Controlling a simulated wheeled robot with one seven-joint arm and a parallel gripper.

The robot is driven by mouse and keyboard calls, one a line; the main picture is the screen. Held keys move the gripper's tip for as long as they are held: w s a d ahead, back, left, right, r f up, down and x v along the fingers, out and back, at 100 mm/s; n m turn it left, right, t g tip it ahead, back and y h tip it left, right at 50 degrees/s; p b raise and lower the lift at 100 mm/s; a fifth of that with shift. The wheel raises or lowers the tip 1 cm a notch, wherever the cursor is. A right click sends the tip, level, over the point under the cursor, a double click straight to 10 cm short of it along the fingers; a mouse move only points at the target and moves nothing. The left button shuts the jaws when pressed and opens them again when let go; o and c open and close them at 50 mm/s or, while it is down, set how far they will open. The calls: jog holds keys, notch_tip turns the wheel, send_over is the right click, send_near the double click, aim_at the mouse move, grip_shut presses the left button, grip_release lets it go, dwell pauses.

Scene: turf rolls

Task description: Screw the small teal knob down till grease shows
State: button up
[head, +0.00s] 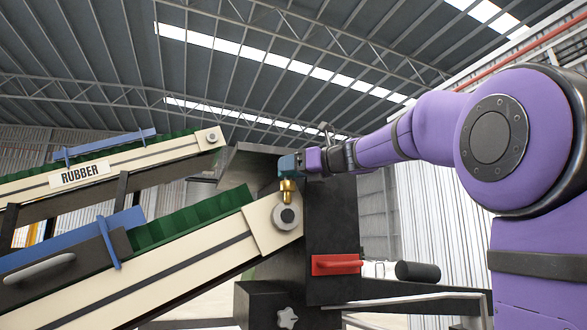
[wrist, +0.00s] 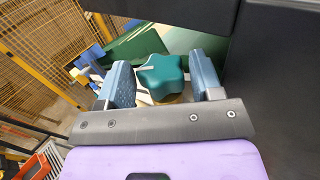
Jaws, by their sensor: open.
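The teal star-shaped knob (wrist: 161,76) sits between the two blue-grey fingers of my gripper (wrist: 163,80) in the wrist view. The fingers are open, with a gap showing beside the knob on the left and a narrower one on the right. In the head view my gripper (head: 291,162) is at the top of a small brass cup (head: 287,190), where knob and fingers are hard to tell apart. The cup stands above the round roller end (head: 286,217) of the lower conveyor. No grease can be made out.
The lower cream conveyor (head: 150,272) with its green belt slopes up from the left. Another conveyor labelled RUBBER (head: 82,174) lies behind it. A dark upright housing (head: 332,225) with a red handle (head: 337,264) stands right of the cup. Yellow mesh fencing (wrist: 45,40) shows in the wrist view.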

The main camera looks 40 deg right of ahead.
jog(key=c, duration=0.6)
jog(key=shift+c, duration=0.2)
jog(key=shift+a+m+t+h, duration=0.1)
jog(key=shift+m+t+h, duration=0.25)
jog(key=shift+h, duration=0.25)
jog(key=m+h, duration=0.1)
jog(key=h, duration=0.1)
jog(key=m+h, duration=0.2)
jog(key=shift+s+a+t+h, duration=0.1)
jog(key=shift+a+t+h, duration=0.05)
jog(key=shift+t+h, duration=0.2)
jog(key=shift+a+m+h, duration=0.1)
jog(key=shift+m+h, duration=0.75)
jog(key=shift+h, duration=0.4)
jog(key=shift+a+f+m+g+h, duration=0.1)
jog(key=shift+m+g+h, duration=0.2)
jog(key=shift+m+h, duration=0.7)
jog(key=shift+a+m+g+h, duration=0.1)
jog(key=shift+m+g+h, duration=0.35)
jog(key=shift+h, duration=0.95)
jog(key=shift+w+a+m+g+h, duration=0.1)
jog(key=shift+m+g+h, duration=0.5)
jog(key=shift+m+h, duration=0.35)
jog(key=shift+w+a+m+g+h, duration=0.15)
jog(key=shift+m+g+h, duration=0.5)
jog(key=shift+h, duration=0.45)
jog(key=shift+w+a+m+g+h, duration=0.1)
jog(key=shift+m+g+h, duration=0.4)
jog(key=shift+m+h, duration=0.45)
jog(key=shift+h, duration=0.3)
